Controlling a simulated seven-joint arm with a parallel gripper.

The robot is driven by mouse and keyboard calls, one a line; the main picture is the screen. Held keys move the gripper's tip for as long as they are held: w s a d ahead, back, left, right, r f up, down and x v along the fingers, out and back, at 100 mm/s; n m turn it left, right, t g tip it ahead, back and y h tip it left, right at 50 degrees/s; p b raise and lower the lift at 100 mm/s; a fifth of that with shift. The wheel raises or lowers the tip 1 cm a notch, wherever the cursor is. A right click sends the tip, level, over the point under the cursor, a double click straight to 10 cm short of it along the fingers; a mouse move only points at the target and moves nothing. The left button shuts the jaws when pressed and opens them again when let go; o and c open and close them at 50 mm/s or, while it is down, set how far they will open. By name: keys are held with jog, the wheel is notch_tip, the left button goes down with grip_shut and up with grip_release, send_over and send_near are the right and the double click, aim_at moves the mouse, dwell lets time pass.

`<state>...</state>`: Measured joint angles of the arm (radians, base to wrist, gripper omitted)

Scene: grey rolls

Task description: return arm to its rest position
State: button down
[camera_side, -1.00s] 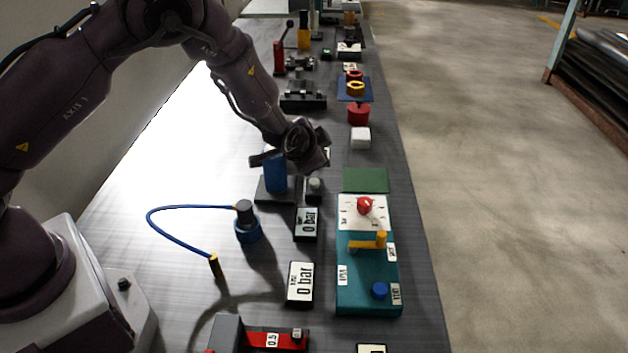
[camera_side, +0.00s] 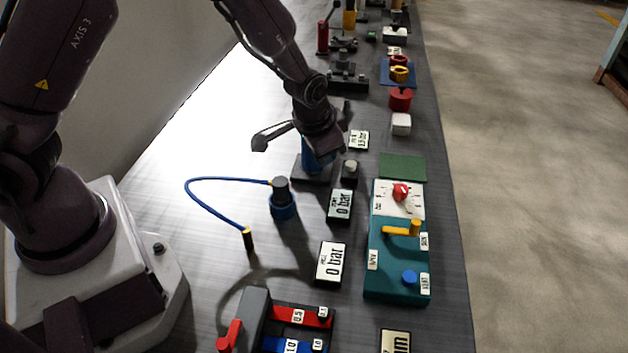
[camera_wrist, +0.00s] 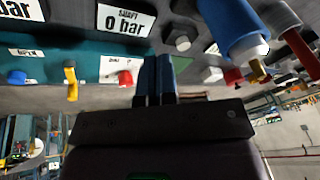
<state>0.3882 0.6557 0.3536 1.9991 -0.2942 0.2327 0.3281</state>
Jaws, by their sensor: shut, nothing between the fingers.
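My gripper (camera_wrist: 155,62) shows in the wrist view with its two dark fingers together and nothing between them. In the side view my arm reaches down over the middle of the bench, and its end hangs at a blue cylinder (camera_side: 317,160) on a dark stand. It covers the cylinder's top; I cannot tell whether they touch. My fingers are not clear in that view. In the wrist view a blue cylinder (camera_wrist: 228,22) with a pale and brass tip lies to the right of my fingers.
A teal panel (camera_side: 395,275) with a red knob (camera_side: 401,191) and yellow lever stands at the right. A capped blue fitting (camera_side: 282,205) with a blue hose is nearer me. Gauge displays (camera_side: 331,262) lie between. Red and blue blocks (camera_side: 300,317) sit in front. Several fixtures line the far bench.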

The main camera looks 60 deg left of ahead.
jog(key=s+a+r+n+t+h, duration=0.1)
jog(key=s+r+n+t, duration=0.1)
jog(key=s+r, duration=2)
jog(key=shift+s+a+r, duration=0.2)
jog(key=shift+a+r, duration=0.1)
jog(key=shift+r, duration=0.85)
